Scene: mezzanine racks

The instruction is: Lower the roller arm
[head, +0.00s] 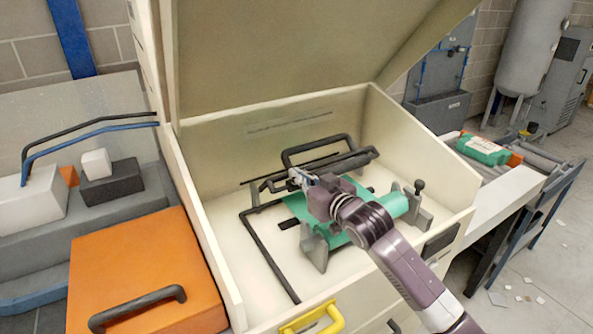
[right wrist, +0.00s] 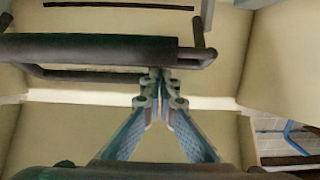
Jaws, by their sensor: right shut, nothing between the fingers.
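Inside the open cream box, a dark roller arm (head: 270,254) of bent tubing runs along the left side and across the back. Its dark roller (head: 345,164) lies near the back; it also shows large in the right wrist view (right wrist: 90,49), with a thin bar below it. My right gripper (head: 296,176) is shut and empty, its fingertips just in front of the roller. In the right wrist view the fingertips (right wrist: 161,76) overlap the bar's line; I cannot tell whether they touch. My left gripper is out of view.
The box's lid (head: 290,50) stands open. An orange case (head: 150,265) and blocks are at left. A yellow handle (head: 315,318) is on the box's front.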

